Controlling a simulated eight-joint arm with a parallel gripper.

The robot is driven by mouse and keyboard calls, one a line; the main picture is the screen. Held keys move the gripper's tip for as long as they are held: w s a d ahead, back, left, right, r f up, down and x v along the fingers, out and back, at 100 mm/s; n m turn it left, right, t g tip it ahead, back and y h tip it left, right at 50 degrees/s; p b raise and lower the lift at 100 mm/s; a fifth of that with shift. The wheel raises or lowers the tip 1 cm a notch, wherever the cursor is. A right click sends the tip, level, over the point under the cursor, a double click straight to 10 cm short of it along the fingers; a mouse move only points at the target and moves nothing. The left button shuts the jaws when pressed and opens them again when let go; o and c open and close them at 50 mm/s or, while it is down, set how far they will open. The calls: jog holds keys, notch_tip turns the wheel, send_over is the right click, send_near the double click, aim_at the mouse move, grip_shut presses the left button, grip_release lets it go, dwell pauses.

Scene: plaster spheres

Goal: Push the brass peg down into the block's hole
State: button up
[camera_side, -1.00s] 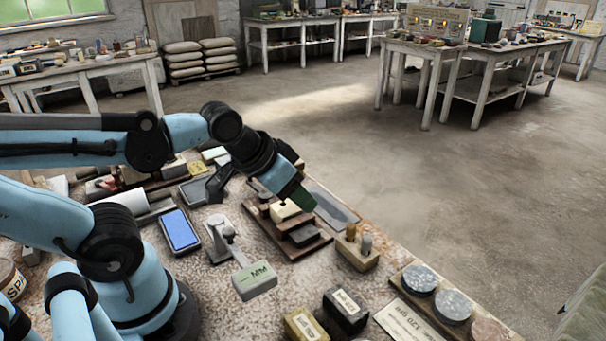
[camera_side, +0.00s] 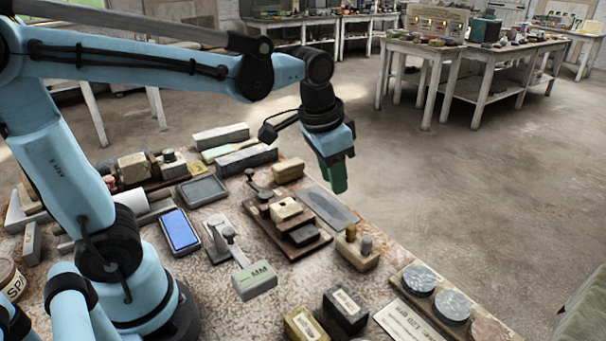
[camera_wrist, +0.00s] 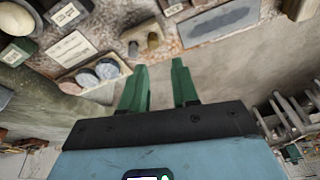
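A small wooden block (camera_side: 357,258) stands near the table's right edge in the side view. I cannot tell how deep the brass peg sits. My gripper (camera_side: 338,190) hangs in the air above and behind the block, apart from it. Its green fingers (camera_wrist: 161,63) are spread with an empty gap in the wrist view.
A wooden fixture (camera_side: 262,232) with small blocks lies left of the peg block, and a grey slate (camera_side: 328,207) lies behind it. A board with round discs (camera_side: 452,306) is at the front right. The bare floor (camera_side: 480,200) lies beyond the table edge.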

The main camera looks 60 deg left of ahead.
aim_at(352, 225)
jog(key=w+f+g, duration=0.1)
jog(key=f, duration=0.1)
jog(key=w+d+f+m+g, duration=0.1)
jog(key=w+f, duration=0.1)
jog(key=f, duration=0.1)
jog(key=w+d+f, duration=0.1)
jog(key=f, duration=0.2)
jog(key=shift+w+f+m+g, duration=0.1)
jog(key=shift+w+m+g, duration=0.2)
jog(key=shift+m+g, duration=0.1)
jog(key=shift+s+f, duration=0.15)
jog(key=shift+f, duration=1.2)
jog(key=shift+s+f, duration=0.15)
jog(key=shift+f, duration=1.15)
grip_shut()
